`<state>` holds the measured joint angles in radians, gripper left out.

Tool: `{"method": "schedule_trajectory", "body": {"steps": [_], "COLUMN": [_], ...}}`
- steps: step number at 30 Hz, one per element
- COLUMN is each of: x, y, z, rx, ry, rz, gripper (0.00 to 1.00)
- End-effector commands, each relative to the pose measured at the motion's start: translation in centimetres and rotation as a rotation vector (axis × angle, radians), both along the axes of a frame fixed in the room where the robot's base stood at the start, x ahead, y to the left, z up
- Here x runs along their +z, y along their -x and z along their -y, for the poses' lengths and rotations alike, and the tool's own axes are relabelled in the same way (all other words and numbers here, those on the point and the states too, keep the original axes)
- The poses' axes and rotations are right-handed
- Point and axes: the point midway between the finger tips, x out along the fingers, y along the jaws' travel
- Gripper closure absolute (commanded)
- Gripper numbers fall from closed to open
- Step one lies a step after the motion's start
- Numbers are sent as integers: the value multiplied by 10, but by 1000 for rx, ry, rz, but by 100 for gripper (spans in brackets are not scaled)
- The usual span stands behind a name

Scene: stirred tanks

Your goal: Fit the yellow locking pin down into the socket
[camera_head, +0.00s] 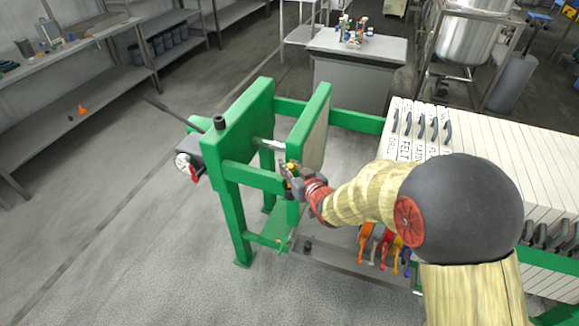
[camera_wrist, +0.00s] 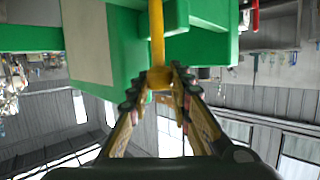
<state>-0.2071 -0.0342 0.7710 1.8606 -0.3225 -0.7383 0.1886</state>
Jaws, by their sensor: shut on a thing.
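My gripper (camera_head: 288,174) is at the near end of the upright green plate in the head view, beside the green frame (camera_head: 253,178). In the wrist view my gripper (camera_wrist: 159,78) is shut on the yellow locking pin (camera_wrist: 157,35). The pin's straight yellow shaft runs from the fingertips to the top edge of the picture, in front of green frame parts. The wrist picture appears upside down, so the shaft seems to point downward. The pin's far end is out of that view. I cannot make out the socket, nor whether the pin touches it.
A grey-faced green plate (camera_head: 313,130) stands close behind my gripper. A dark lever (camera_head: 175,113) sticks out left of the frame. White plates (camera_head: 500,150) stand in a row at right. Colored handled tools (camera_head: 383,250) hang below my arm.

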Motion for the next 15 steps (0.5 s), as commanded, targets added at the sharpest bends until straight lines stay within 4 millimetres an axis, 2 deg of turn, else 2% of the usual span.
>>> {"method": "schedule_trajectory", "body": {"steps": [15], "x": [-13], "y": [0], "z": [0], "rx": [0], "ry": [0], "rz": [0], "gripper": [100]}}
